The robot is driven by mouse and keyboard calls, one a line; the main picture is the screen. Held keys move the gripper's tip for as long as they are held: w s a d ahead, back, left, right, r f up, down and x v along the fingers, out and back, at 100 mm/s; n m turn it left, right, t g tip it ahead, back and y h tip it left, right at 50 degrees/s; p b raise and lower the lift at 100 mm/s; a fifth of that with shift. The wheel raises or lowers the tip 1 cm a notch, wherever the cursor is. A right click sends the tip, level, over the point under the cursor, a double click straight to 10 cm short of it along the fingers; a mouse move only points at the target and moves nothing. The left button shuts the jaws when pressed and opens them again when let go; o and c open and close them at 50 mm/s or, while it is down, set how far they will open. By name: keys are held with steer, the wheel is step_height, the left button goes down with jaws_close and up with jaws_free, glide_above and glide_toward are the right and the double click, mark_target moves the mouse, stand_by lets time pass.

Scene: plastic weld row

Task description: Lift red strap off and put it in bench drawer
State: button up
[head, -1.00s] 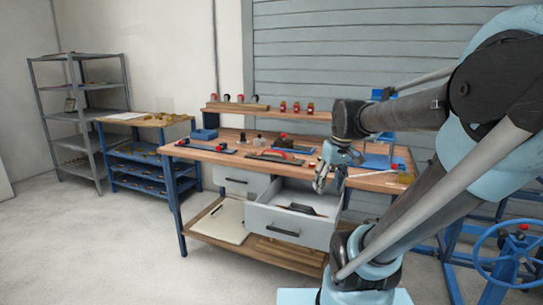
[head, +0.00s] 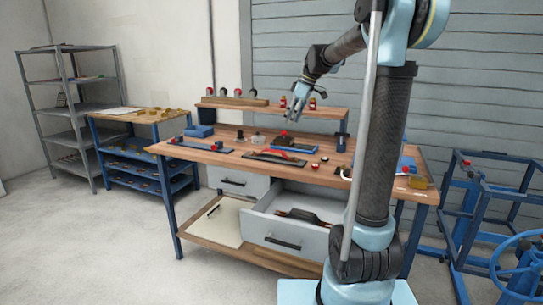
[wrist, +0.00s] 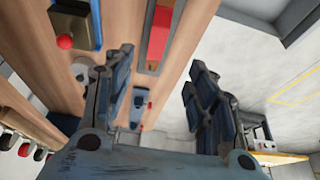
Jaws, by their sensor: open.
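The red strap (head: 273,153) lies on a dark flat plate (head: 285,160) near the front edge of the workbench. The strap also shows in the wrist view (wrist: 159,32), top centre, lying along a grey plate. My gripper (head: 293,108) is above the bench top, apart from the strap and a little to its right in the head view. In the wrist view its fingers (wrist: 160,62) are spread with nothing between them. The bench drawer (head: 290,234) below the bench top is pulled open, with a dark object (head: 303,217) inside.
A blue tray with a dark block (head: 286,141) stands behind the strap. A raised shelf (head: 238,101) with several small items runs along the back. Another plate with a red knob (head: 213,147) lies left. A closed drawer (head: 238,182) is beside the open one.

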mark_target(273, 154)
steer(key=x, duration=1.1)
steer(key=w+a+x, duration=0.1)
steer(key=x, duration=0.5)
steer(key=shift+a, duration=0.15)
steer(key=c, duration=1.2)
